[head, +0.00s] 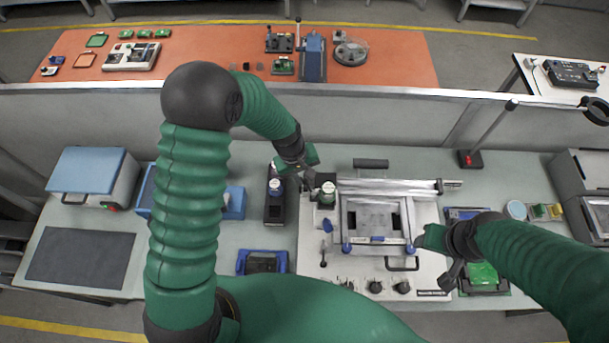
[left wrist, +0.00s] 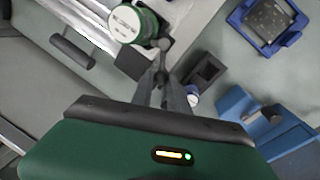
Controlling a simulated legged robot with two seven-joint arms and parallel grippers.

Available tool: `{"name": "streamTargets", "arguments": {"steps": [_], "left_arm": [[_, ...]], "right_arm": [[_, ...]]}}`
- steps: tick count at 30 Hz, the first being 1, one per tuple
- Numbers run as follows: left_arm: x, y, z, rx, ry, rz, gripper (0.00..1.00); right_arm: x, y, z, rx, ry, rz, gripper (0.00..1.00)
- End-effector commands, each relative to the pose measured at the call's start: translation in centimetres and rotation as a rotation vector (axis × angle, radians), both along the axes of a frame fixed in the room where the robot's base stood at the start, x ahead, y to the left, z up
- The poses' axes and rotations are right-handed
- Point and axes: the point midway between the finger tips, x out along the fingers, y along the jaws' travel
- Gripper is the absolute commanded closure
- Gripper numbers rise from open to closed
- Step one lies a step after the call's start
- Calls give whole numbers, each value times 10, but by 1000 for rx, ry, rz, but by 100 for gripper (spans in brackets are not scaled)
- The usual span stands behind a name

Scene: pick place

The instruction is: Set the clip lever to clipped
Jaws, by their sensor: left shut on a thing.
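A white fixture plate (head: 312,262) carries a metal frame (head: 372,218) with blue knobs. A dark holder with a white-capped bottle (head: 275,187) stands close to the left of my left gripper. A blue-framed tray (head: 262,262) lies nearer. A green board (head: 484,277) lies at right.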

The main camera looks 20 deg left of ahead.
Motion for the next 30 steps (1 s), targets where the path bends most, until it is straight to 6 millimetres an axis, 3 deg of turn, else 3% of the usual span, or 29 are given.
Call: {"name": "streamTargets", "arguments": {"steps": [30], "left_arm": [[2,-4,2,2,-5,-48,100]], "right_arm": [[0,0,-1,0,0,-1,48]]}}
